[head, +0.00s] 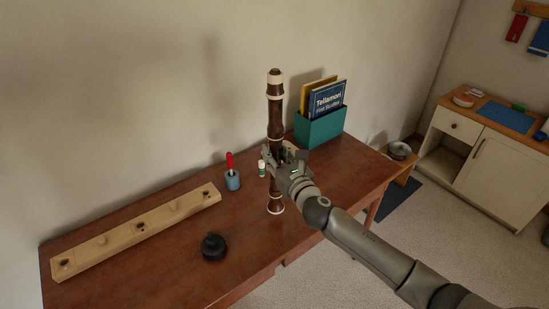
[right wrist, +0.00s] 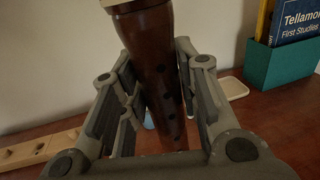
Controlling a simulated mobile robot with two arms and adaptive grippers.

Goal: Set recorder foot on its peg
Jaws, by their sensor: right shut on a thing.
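A dark brown recorder (head: 275,119) with pale rings stands nearly upright in the head view. My right gripper (head: 283,160) is shut on its middle. In the right wrist view the recorder (right wrist: 157,55) runs down between the fingers, with small finger holes showing. Its flared foot (head: 276,205) is low over the table; I cannot tell whether it touches the wood. A round black stand with a short raised middle, perhaps the peg (head: 213,246), sits on the table left of the foot, clearly apart from it. My left gripper is not in view.
A pale wooden rack (head: 112,239) lies along the wall on the brown table (head: 180,268). A blue cup (head: 232,181) with a red-handled tool and a small green-and-white bottle (head: 262,169) stand near the recorder. A teal book box (head: 318,130) is behind. The table's front edge is close.

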